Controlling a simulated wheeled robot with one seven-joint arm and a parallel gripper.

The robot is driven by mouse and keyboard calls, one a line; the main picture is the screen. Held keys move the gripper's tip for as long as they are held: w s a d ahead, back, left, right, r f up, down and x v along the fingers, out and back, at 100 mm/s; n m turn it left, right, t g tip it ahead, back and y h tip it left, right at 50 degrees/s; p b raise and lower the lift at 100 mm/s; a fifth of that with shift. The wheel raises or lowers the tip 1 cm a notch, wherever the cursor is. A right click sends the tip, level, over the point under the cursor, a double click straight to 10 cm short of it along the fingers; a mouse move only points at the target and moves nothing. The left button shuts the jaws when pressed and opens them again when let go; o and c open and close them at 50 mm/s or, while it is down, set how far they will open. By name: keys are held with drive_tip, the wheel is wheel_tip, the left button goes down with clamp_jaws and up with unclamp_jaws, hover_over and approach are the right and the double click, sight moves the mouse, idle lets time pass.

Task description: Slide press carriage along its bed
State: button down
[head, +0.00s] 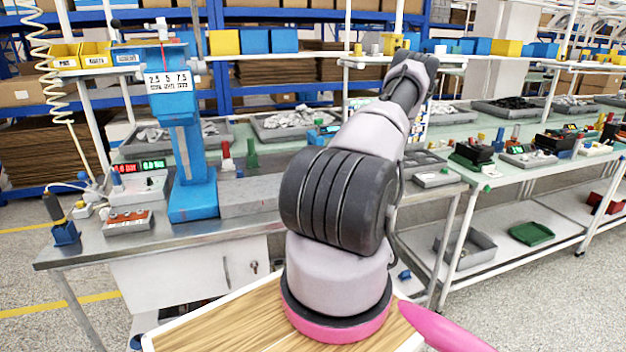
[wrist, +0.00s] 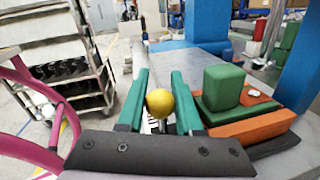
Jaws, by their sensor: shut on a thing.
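In the wrist view, my gripper (wrist: 159,104) has two green fingers, closed on a yellow ball-shaped knob (wrist: 160,102) between them. What the knob is attached to is mostly hidden. Just right of the fingers is an orange plate (wrist: 240,128) with a green block (wrist: 222,88) on it; I cannot tell whether this is the press carriage. In the head view, the blue press (head: 187,150) stands upright on the metal bench. A long grey block (head: 250,197), which looks like its bed, runs right from its foot and passes behind my arm. My gripper is hidden in that view.
A small red-and-grey box (head: 128,222) and a unit with red and green displays (head: 138,184) stand left of the press. Grey parts trays (head: 290,124) line the back. A second bench (head: 520,165) is at right. A shelved cart (wrist: 60,65) shows in the wrist view.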

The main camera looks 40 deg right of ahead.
drive_tip(key=shift+d, duration=0.3)
drive_tip(key=c, duration=0.9)
unclamp_jaws()
drive_tip(key=shift+o, duration=0.2)
drive_tip(key=v, duration=1.1)
